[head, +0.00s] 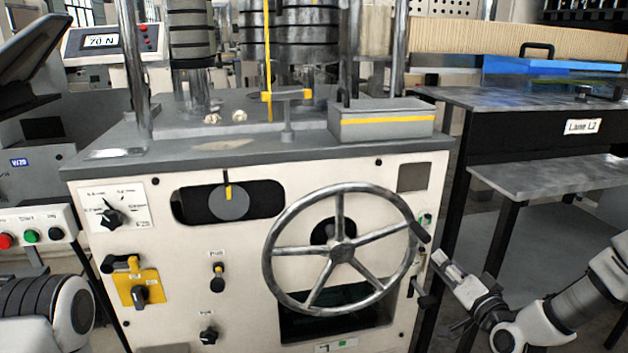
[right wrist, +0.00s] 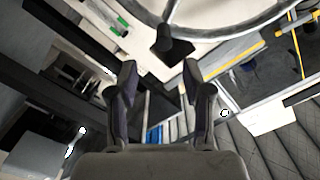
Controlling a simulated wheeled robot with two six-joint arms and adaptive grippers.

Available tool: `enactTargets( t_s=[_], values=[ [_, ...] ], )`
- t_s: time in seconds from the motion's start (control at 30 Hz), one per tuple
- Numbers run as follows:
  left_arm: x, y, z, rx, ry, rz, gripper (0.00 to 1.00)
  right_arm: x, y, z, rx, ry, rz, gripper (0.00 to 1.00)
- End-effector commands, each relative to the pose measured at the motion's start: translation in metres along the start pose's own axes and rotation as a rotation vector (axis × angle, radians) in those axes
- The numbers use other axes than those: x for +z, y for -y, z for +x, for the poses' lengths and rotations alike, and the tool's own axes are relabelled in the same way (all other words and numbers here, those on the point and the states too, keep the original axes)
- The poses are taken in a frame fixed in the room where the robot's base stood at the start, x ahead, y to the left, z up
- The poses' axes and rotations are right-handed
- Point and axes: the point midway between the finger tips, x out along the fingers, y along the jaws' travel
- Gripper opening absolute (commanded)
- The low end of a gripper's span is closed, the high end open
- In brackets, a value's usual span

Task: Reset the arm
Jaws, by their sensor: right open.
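In the right wrist view the two fingers of the right gripper (right wrist: 159,72) stand apart. The black handle (right wrist: 173,47) shows just beyond the fingertips, with nothing between them. The large spoked metal handwheel (head: 342,254) is on the front of the cream machine. My left arm shows at the lower left of the head view, and its gripper is out of view.
A side table marked Lane L2 (head: 480,97) stands right of the machine, with a lower shelf (head: 560,178). A yellow-plated switch (head: 140,287) and several knobs are on the machine's front. A grey box (head: 380,122) with a yellow stripe sits on top.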

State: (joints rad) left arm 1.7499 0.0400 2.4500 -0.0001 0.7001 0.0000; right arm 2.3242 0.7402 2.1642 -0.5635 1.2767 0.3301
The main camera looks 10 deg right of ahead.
Motion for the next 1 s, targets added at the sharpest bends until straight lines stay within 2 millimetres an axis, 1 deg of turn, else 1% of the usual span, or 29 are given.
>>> enactTargets(
  t_s=[0.07,0.13,0.17,0.2,0.23,0.27,0.3,0.37,0.4,0.47,0.5,0.57,0.6,0.67,0.7,0.73,0.77,0.8,0.83,0.87,0.9,0.97,1.0],
  values=[
    [0.000,0.000,0.000,0.000,0.000,0.000,0.63,0.026,-0.009,-0.003,0.017,0.056,-0.019,0.50],
    [0.000,0.000,0.000,0.000,0.000,0.000,0.63,0.068,-0.013,-0.007,0.028,0.153,-0.057,0.50],
    [0.000,0.000,0.000,0.000,0.000,0.000,0.63,0.090,-0.015,-0.013,0.037,0.205,-0.073,0.50],
    [0.000,0.000,0.000,0.000,0.000,0.000,0.63,0.123,-0.020,-0.022,0.060,0.284,-0.092,0.50],
    [0.000,0.000,0.000,0.000,0.000,0.000,0.63,0.148,-0.024,-0.032,0.083,0.347,-0.107,0.50],
    [0.000,0.000,0.000,0.000,0.000,0.000,0.63,0.173,-0.029,-0.044,0.110,0.415,-0.123,0.50],
    [0.000,0.000,0.000,0.000,0.000,0.000,0.63,0.205,-0.036,-0.062,0.148,0.506,-0.148,0.50],
    [0.000,0.000,0.000,0.000,0.000,0.000,0.63,0.247,-0.047,-0.093,0.207,0.641,-0.190,0.50],
    [0.000,0.000,0.000,0.000,0.000,0.000,0.63,0.271,-0.054,-0.115,0.246,0.727,-0.219,0.50],
    [0.000,0.000,0.000,0.000,0.000,0.000,0.63,0.299,-0.063,-0.148,0.299,0.844,-0.262,0.50],
    [0.000,0.000,0.000,0.000,0.000,0.000,0.63,0.314,-0.068,-0.170,0.333,0.918,-0.291,0.50],
    [0.000,0.000,0.000,0.000,0.000,0.000,0.63,0.332,-0.075,-0.203,0.383,1.023,-0.332,0.50],
    [0.000,0.000,0.000,0.000,0.000,0.000,0.63,0.340,-0.080,-0.224,0.414,1.089,-0.360,0.50],
    [0.000,0.000,0.000,0.000,0.000,0.000,0.63,0.349,-0.085,-0.255,0.463,1.187,-0.402,0.50],
    [0.000,0.000,0.000,0.000,0.000,0.000,0.63,0.352,-0.088,-0.276,0.498,1.252,-0.431,0.50],
    [0.000,0.000,0.000,0.000,0.000,0.000,0.63,0.351,-0.090,-0.291,0.528,1.301,-0.452,0.50],
    [0.000,0.000,0.000,0.000,0.000,0.000,0.63,0.348,-0.092,-0.305,0.563,1.348,-0.471,0.50],
    [0.000,0.000,0.000,0.000,0.000,0.000,0.63,0.343,-0.096,-0.325,0.613,1.411,-0.481,0.50],
    [0.000,0.000,0.000,0.000,0.000,0.000,0.63,0.341,-0.099,-0.337,0.630,1.472,-0.501,0.50],
    [0.001,0.000,-0.021,0.000,0.001,0.000,0.63,0.325,-0.084,-0.335,0.613,1.471,-0.512,0.50],
    [0.001,0.000,-0.039,0.000,0.002,0.000,0.63,0.313,-0.072,-0.334,0.611,1.465,-0.510,0.50],
    [-0.001,0.000,-0.058,0.000,-0.001,0.000,0.63,0.299,-0.060,-0.333,0.611,1.464,-0.509,0.50],
    [-0.001,-0.001,-0.070,0.000,-0.001,0.000,0.63,0.290,-0.052,-0.333,0.610,1.463,-0.509,0.50]
  ],
)
